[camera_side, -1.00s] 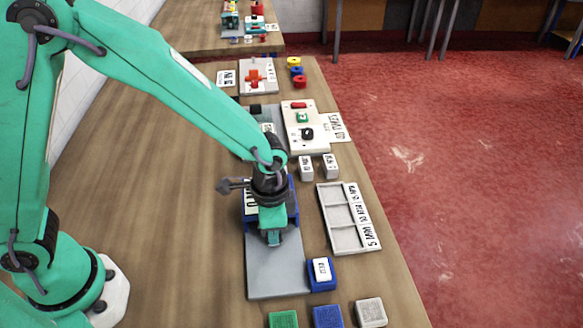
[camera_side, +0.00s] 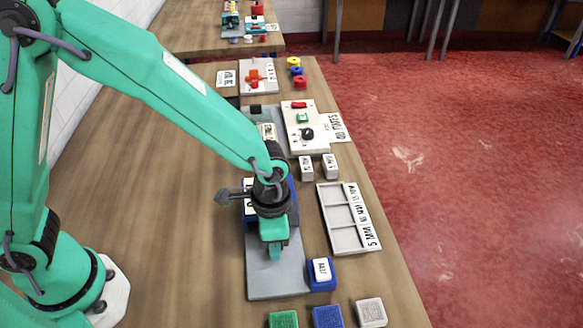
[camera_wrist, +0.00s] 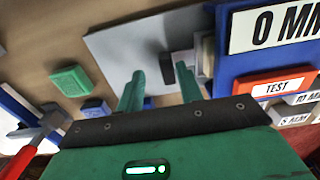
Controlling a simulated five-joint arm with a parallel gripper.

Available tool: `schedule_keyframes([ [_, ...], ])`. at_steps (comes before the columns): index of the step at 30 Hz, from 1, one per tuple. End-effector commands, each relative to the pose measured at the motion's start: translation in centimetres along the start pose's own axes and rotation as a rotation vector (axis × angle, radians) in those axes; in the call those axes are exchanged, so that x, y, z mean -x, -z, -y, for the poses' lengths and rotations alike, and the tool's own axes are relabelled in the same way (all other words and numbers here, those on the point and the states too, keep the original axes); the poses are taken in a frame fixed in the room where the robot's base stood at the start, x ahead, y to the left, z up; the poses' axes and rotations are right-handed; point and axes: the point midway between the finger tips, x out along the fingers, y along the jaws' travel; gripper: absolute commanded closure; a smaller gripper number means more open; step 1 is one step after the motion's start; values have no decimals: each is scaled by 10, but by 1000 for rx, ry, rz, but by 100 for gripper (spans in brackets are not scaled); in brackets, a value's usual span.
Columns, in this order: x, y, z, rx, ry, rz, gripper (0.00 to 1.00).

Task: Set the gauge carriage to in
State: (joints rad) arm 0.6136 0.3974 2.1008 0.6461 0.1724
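A blue gauge fixture (camera_side: 293,207) stands on a grey plate (camera_side: 272,278), partly hidden behind my arm. In the wrist view, the fixture (camera_wrist: 223,65) carries a "0 MM" label (camera_wrist: 275,27) and a red "TEST" label (camera_wrist: 275,84). A dark grey upright piece (camera_wrist: 166,68) stands on the plate beside it; I cannot tell whether it belongs to the gauge carriage. My gripper (camera_side: 274,257) is over the plate, on the near side of the fixture. In the wrist view, the gripper (camera_wrist: 160,84) has its two green fingers apart, with nothing clearly held between them.
A blue block with a white label (camera_side: 321,273) sits at the plate's right corner. A labelled white tray (camera_side: 322,207) lies to the right. Green (camera_side: 283,319), blue (camera_side: 327,317) and grey (camera_side: 370,312) blocks line the near edge.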

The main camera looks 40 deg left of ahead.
Motion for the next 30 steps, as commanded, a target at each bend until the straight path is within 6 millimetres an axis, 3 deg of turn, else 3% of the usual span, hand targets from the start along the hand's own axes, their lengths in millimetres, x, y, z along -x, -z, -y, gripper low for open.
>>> schedule_keyframes([
  [6,34,2,1,1,1,-8,64],
  [18,74,1,1,1,1,-6,64],
  [30,68,15,4,5,-22,125,64],
])
